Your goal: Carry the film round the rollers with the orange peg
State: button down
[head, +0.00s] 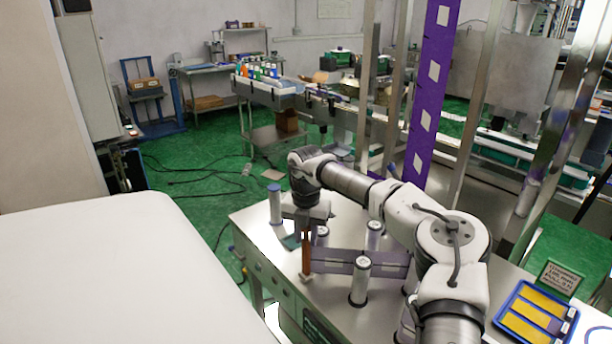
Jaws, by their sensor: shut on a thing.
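My gripper (306,229) points down over the metal table (250,222) and is shut on the orange peg (307,262), which stands upright below it. A purple film (335,257) runs from the peg to the right, passing behind the front roller (359,283). The film shows again right of that roller, and my arm hides its far part. Another roller (274,204) stands at the table's back left, apart from the film. A roller (374,235) stands behind the film, and another (322,233) is partly hidden near my gripper. Whether the film touches the rollers is unclear.
A wide purple strip with white squares (432,90) hangs behind my arm, between metal posts. A blue tray with yellow pieces (537,314) and a small sign (558,279) are at the right. A white surface (110,270) fills the lower left. Cables lie on the green floor.

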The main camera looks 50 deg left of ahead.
jog(key=shift+f, duration=0.2)
dwell(0.3)
grip_release()
dwell(0.6)
jog(key=shift+r+p, duration=0.85)
jog(key=shift+r, duration=0.55)
jog(key=shift+r+p, duration=0.3)
jog(key=shift+r, duration=2.3)
